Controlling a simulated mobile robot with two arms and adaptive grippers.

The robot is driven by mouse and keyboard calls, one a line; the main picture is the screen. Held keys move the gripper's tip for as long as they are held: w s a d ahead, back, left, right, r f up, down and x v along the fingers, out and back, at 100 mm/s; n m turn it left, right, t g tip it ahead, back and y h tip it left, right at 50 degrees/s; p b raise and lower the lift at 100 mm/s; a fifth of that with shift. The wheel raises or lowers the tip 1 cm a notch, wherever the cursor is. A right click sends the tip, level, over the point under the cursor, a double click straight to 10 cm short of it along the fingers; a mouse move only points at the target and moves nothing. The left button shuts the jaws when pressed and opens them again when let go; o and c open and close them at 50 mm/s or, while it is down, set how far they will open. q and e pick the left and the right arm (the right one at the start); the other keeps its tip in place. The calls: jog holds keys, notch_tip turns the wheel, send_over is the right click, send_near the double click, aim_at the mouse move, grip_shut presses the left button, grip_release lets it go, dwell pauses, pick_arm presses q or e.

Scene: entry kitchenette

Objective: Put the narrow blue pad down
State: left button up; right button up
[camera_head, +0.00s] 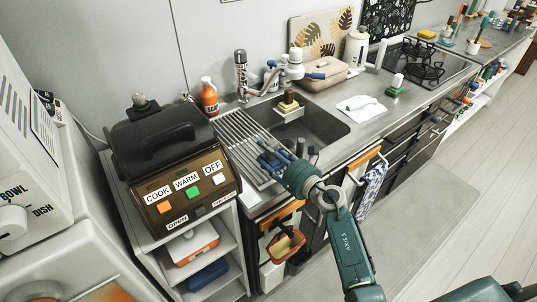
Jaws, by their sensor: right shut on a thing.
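My right gripper (272,160) reaches in from the lower right over the ribbed drainer (235,140) at the left edge of the sink. It is shut on a small dark blue thing, which I take to be the narrow blue pad (266,164). The fingers hide much of the pad, and I cannot tell whether it touches the drainer ribs. My left gripper is not in view.
The sink (325,126) right of the gripper holds a caddy with a sponge. A black-lidded cooker (165,140) stands at left. The drainer's left part is clear.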

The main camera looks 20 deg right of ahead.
jog(key=shift+f, duration=0.1)
jog(key=o, duration=1.3)
jog(key=shift+f, duration=0.1)
jog(key=shift+o, duration=0.2)
jog(key=shift+r, duration=0.2)
jog(key=b+v, duration=0.1)
jog(key=v, duration=1.1)
